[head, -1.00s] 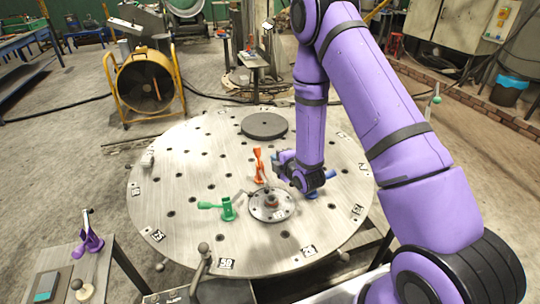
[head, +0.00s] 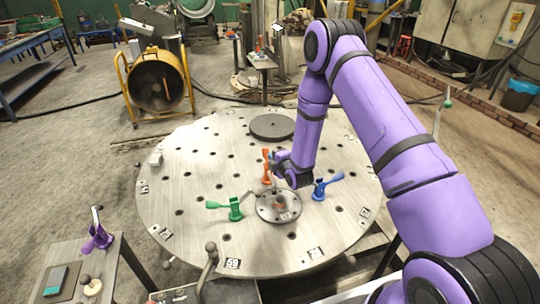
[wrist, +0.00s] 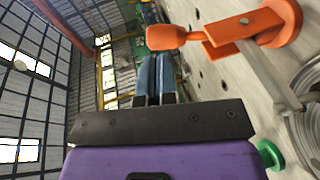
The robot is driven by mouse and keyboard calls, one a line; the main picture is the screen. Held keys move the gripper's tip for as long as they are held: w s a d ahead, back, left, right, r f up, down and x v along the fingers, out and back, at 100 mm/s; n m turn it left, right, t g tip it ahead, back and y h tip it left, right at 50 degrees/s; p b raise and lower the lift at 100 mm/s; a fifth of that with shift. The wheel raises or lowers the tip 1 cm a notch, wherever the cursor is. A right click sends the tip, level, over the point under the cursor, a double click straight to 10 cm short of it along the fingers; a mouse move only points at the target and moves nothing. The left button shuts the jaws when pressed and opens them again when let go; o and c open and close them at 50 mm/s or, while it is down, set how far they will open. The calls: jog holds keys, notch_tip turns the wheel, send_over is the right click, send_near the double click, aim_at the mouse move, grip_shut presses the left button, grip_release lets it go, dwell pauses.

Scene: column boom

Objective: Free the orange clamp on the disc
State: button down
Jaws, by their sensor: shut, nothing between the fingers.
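The orange clamp (head: 266,168) stands on the round steel table (head: 190,235), behind the small metal disc (head: 278,207), with its handle upright. In the wrist view the clamp (wrist: 245,32) fills the upper right, and its grey bar runs down to the disc (wrist: 306,105) at the right edge. My gripper (head: 273,158) is just right of the clamp's handle in the head view. In the wrist view my gripper (wrist: 154,60) is shut and empty, its fingertips close beside the handle's rounded end. I cannot tell whether they touch.
A green clamp (head: 235,209) stands left of the disc and a blue clamp (head: 322,188) right of it. A dark round plate (head: 272,127) lies farther back. A side table at the lower left holds a purple clamp (head: 98,237).

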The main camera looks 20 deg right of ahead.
aim_at(268, 150)
jog(key=shift+x, duration=1.45)
jog(key=shift+w, duration=0.1)
jog(key=shift+w+g, duration=1.15)
jog(key=shift+g, duration=0.45)
jog(key=w+g, duration=0.1)
jog(key=w+f+g, duration=0.1)
jog(key=shift+w+m+g+h, duration=0.1)
jog(key=shift+m+g+h, duration=0.2)
jog(key=shift+m+g, duration=0.1)
jog(key=shift+w+f, duration=0.6)
jog(key=shift+w, duration=0.25)
jog(key=shift+w+f, duration=0.1)
jog(key=shift+r, duration=0.2)
